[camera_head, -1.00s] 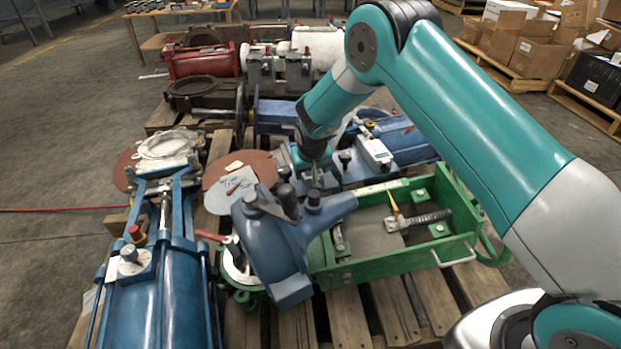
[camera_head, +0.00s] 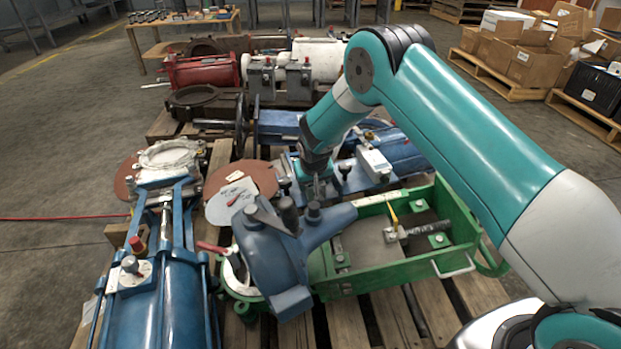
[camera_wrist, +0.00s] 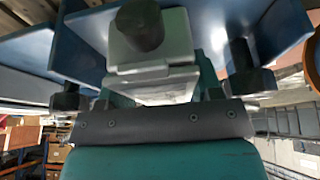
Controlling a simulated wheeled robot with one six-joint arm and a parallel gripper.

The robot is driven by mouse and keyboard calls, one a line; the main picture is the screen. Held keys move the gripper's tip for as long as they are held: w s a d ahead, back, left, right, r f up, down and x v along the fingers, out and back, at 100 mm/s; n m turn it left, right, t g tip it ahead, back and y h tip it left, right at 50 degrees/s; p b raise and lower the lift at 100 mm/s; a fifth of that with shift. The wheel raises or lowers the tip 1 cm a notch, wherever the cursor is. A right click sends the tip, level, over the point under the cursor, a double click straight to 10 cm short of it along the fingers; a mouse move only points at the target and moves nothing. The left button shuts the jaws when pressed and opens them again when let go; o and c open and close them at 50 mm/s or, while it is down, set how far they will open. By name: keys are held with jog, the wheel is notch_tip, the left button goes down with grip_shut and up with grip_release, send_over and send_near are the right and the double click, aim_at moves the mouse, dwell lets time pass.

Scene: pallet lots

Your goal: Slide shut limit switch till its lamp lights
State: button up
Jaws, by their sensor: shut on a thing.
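My gripper (camera_head: 318,190) reaches down to a blue plate (camera_head: 378,182) near the middle of the pallet. It is shut on a grey block with a dark round knob, apparently the limit switch (camera_wrist: 168,62). In the wrist view the block stands in front of the gripper's dark front edge, over the blue plate (camera_wrist: 255,30). A black knob shows on each side, left (camera_wrist: 70,98) and right (camera_wrist: 248,82). A pale grey box (camera_head: 374,164) sits on the plate to the right. I cannot make out a lit lamp; the jaw tips are mostly hidden.
A large blue-grey casting (camera_head: 275,262) stands close in front of my gripper. A green frame (camera_head: 400,268) lies to the right, with a yellow-handled part. Blue cylinders (camera_head: 165,310) fill the left. Red and white machines stand behind. Open floor lies at left.

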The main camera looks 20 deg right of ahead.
jog(key=shift+d, duration=0.1)
jog(key=o, duration=1)
jog(key=shift+c, duration=0.2)
jog(key=shift+r, duration=0.1)
jog(key=p+v, duration=0.7)
jog(key=v, duration=1)
jog(key=shift+r, duration=0.1)
